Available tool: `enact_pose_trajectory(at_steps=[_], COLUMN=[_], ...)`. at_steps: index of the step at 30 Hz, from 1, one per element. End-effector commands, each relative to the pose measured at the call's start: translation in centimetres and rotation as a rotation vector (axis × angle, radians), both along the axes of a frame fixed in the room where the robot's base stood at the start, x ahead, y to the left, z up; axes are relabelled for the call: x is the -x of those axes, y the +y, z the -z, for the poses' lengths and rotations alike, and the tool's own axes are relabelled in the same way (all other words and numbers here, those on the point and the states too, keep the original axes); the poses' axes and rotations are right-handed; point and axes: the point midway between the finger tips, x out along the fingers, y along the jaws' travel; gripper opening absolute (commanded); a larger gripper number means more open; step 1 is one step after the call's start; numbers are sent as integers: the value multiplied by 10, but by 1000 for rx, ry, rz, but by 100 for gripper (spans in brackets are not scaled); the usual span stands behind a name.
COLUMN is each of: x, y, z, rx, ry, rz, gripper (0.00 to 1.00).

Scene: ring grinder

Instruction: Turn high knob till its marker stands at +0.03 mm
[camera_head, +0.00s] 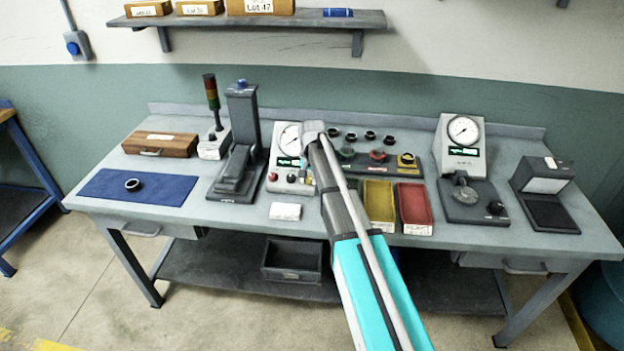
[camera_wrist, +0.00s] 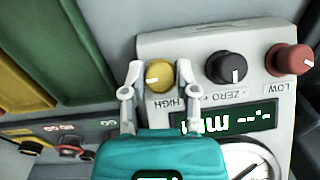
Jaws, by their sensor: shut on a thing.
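The yellow high knob (camera_wrist: 159,76) sits at the left end of the gauge unit's knob row in the wrist view, which shows the panel upside down. A short pale marker line shows on its face; I cannot read its value. My gripper (camera_wrist: 160,74) is shut on this knob, one finger on each side. The panel's green display (camera_wrist: 222,120) shows dashes and "mm". The round dial (camera_wrist: 250,162) is partly cut off.
The black zero knob (camera_wrist: 226,67) and red low knob (camera_wrist: 290,60) sit beside the high knob. Yellow (camera_head: 379,203) and red (camera_head: 414,207) bins stand right of my arm. A dark press (camera_head: 240,140) stands close left of the gauge unit.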

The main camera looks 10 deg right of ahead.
Motion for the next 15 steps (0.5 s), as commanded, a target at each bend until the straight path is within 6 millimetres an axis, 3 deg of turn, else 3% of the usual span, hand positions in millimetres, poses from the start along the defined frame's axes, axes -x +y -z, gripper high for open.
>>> enact_pose_trajectory(at_steps=[15], x=[2], y=[1], z=[2], rx=[211], ry=[76], rz=[-279], gripper=[0])
